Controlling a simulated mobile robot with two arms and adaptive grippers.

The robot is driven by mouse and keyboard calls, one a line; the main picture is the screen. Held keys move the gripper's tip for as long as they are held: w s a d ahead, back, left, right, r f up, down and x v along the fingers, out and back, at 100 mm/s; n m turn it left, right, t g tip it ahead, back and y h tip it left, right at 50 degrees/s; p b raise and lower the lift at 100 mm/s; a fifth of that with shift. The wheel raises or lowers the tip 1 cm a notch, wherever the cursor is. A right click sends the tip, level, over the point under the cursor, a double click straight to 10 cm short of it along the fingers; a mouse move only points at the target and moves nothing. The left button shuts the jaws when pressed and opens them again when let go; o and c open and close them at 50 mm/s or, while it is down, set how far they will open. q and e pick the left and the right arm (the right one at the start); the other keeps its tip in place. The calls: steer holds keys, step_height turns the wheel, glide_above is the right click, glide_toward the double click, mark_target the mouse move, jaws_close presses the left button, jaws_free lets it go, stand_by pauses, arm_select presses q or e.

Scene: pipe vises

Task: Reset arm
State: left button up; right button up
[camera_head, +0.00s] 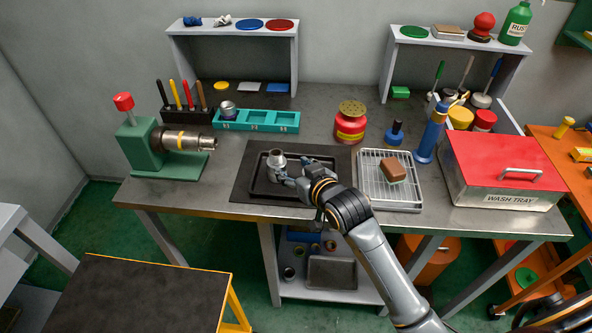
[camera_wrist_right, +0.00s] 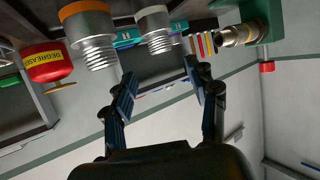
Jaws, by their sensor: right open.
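My right gripper (camera_head: 288,178) hangs over the black tray (camera_head: 262,188) on the bench, its arm reaching in from the lower right. A grey metal fitting (camera_head: 277,162) stands in the tray just beyond the fingertips. In the right wrist view, which is turned over, the two fingers (camera_wrist_right: 160,85) are spread with nothing between them. There, a threaded metal part with an orange top (camera_wrist_right: 93,38) and a plain threaded metal part (camera_wrist_right: 154,30) show beyond the fingers. I cannot tell whether a fingertip touches the fitting in the tray. My left gripper is not in view.
A green vise (camera_head: 140,148) holds a metal pipe at the left.

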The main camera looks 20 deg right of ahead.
steer(key=shift+s+r, duration=0.2)
steer(key=shift+s, duration=0.2)
steer(key=s+d+f+g+h, duration=0.1)
steer(key=s+d+f+g, duration=0.2)
steer(key=s, duration=0.7)
steer(key=s+f+g+h, duration=0.1)
steer(key=s+f+g, duration=0.4)
steer(key=s, duration=0.6)
steer(key=s+d+f+g, duration=0.2)
steer(key=s+f, duration=0.3)
steer(key=s, duration=0.5)
step_height(320, 180, down, 26)
steer(key=s+g, duration=0.1)
steer(key=s+d+f+g, duration=0.1)
steer(key=s+d+f, duration=0.1)
steer(key=s+f, duration=1.3)
steer(key=shift+s+d+f+h, duration=0.2)
steer(key=shift+s+f+h, duration=0.15)
steer(key=shift+s, duration=0.65)
